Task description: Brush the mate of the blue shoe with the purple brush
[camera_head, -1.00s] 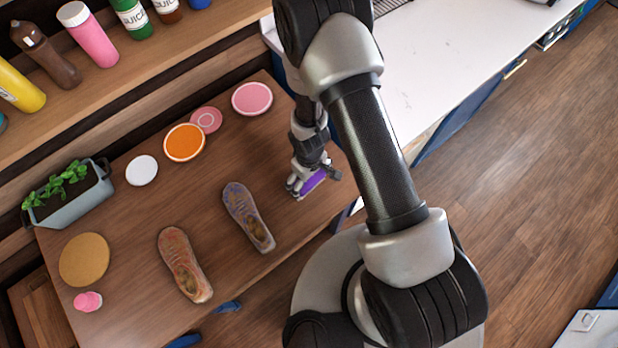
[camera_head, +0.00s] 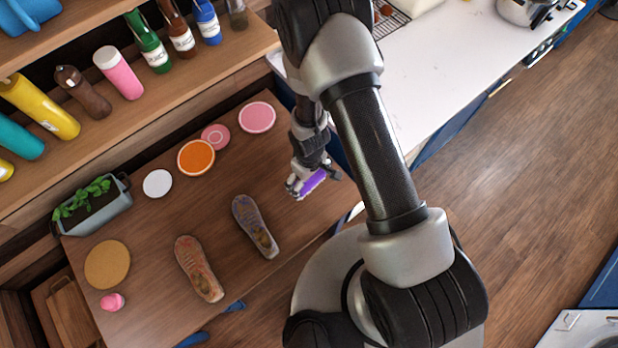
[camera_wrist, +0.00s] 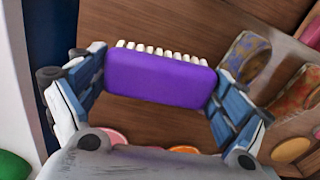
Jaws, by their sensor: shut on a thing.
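My gripper (camera_head: 308,184) is shut on the purple brush (camera_wrist: 158,78), which lies crosswise between the fingers with its white bristles along the far side in the wrist view. In the head view the brush (camera_head: 314,181) shows at the fingertips, over the table's right part. The blue shoe (camera_head: 256,226), blue-purple with a tan opening, lies on the table to the left of the gripper. An orange-brown shoe (camera_head: 199,268) of like shape lies further left, apart from it. Both shoes show partly at the right of the wrist view. The brush touches neither shoe.
On the wooden table (camera_head: 150,235) are a planter (camera_head: 97,213), a white disc (camera_head: 157,183), an orange dish (camera_head: 196,158), pink round pieces (camera_head: 257,117), a tan disc (camera_head: 107,264) and a small pink item (camera_head: 112,302). Bottles line the shelf behind. A white counter (camera_head: 440,70) stands right.

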